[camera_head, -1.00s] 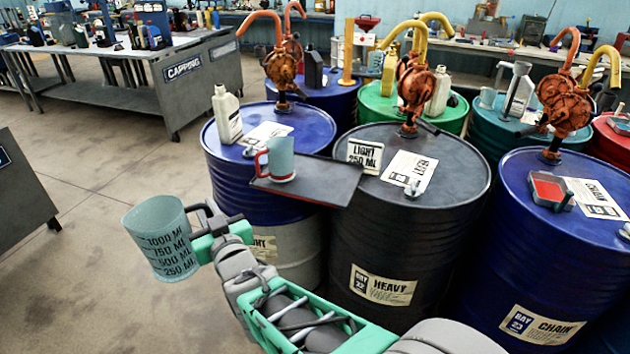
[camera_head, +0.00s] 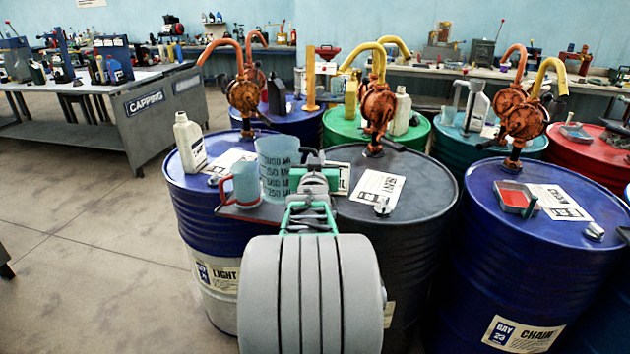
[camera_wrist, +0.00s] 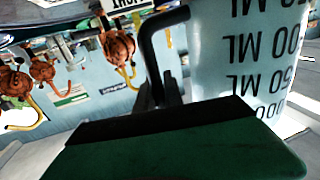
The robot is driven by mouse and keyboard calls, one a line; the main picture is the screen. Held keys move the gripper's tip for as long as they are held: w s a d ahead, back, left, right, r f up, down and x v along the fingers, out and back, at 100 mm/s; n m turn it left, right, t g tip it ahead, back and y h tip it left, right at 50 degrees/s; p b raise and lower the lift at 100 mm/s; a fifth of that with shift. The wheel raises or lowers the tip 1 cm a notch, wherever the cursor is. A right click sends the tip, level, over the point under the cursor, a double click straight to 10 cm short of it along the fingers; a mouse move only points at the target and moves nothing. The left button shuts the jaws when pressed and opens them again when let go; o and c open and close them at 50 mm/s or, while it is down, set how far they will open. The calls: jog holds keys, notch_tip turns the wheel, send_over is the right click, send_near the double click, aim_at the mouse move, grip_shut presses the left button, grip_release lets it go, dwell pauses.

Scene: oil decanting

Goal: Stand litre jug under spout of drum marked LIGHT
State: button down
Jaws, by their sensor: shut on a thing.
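The litre jug (camera_head: 278,166), pale blue and translucent with black ML marks, is upright in the head view. My gripper (camera_head: 312,163) is shut on its dark handle, right of the jug body. The wrist view shows the jug (camera_wrist: 245,45) close up, upside down, with its handle (camera_wrist: 152,55) at the gripper (camera_wrist: 165,100). The drum marked LIGHT (camera_head: 190,225), blue above a pale lower band, is at the left. Its orange pump (camera_head: 243,95) has a red-orange spout (camera_head: 205,50) curving left. The jug appears at the drum's front right, not under the spout opening; its base contact is unclear.
A white bottle (camera_head: 190,143) stands on the LIGHT drum. The dark drum (camera_head: 425,180) is partly hidden by my arm. Floor at left (camera_head: 100,220) is clear.

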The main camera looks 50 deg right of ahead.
jog(key=w+d+f, duration=0.1)
jog(key=d+f, duration=0.4)
jog(key=f, duration=0.4)
jog(key=shift+w+d+p, duration=0.25)
jog(key=shift+w+p, duration=0.05)
jog(key=shift+w, duration=0.05)
jog(key=shift+f, duration=0.15)
jog(key=shift+f, duration=0.15)
jog(key=c, duration=1.5)
grip_release()
jog(key=shift+o, duration=0.2)
